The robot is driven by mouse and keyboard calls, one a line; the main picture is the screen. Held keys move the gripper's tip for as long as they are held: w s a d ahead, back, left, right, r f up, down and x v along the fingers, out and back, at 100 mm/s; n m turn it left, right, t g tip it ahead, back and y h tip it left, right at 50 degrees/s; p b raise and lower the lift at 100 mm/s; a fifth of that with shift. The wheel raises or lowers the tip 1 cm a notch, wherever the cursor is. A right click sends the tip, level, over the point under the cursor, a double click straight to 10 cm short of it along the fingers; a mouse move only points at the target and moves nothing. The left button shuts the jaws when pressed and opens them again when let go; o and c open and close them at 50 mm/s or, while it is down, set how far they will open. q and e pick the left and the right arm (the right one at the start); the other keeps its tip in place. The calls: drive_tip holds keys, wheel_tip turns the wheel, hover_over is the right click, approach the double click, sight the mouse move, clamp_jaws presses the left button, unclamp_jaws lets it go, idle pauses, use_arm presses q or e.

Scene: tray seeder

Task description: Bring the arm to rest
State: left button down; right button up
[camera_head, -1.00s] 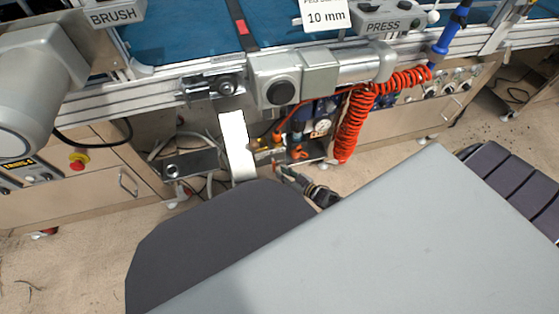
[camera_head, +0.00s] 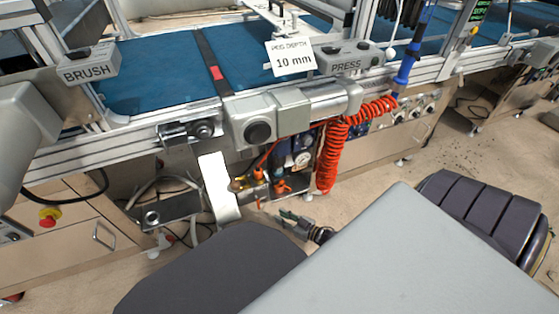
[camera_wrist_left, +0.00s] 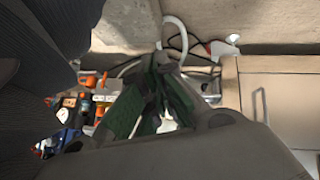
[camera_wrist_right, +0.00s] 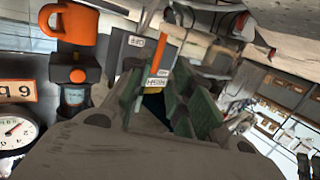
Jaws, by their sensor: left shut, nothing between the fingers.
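My right gripper (camera_head: 284,216) shows small in the head view, low beside the front of the conveyor machine and past the edge of my own grey body. In the right wrist view its green-padded fingers (camera_wrist_right: 160,75) stand apart. An orange upright strip and small labels show between them, seemingly in the background. My left gripper is not clear in the head view. In the left wrist view its green-padded fingers (camera_wrist_left: 157,65) lean together at the tips with nothing held. A white hose and the floor lie beyond them.
The machine has a blue belt (camera_head: 150,88), a BRUSH box (camera_head: 88,66), a PRESS box (camera_head: 347,60) and a 10 mm sign (camera_head: 291,58). A red coiled hose (camera_head: 331,150) hangs at its front. A red stop button (camera_head: 48,217) is at left. Floor is open at right.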

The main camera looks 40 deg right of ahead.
use_arm(q)
drive_tip(key=shift+f, duration=0.15)
use_arm(e)
drive_tip(key=shift+s+d, duration=0.1)
drive_tip(key=shift+s, duration=0.1)
idle(0.5)
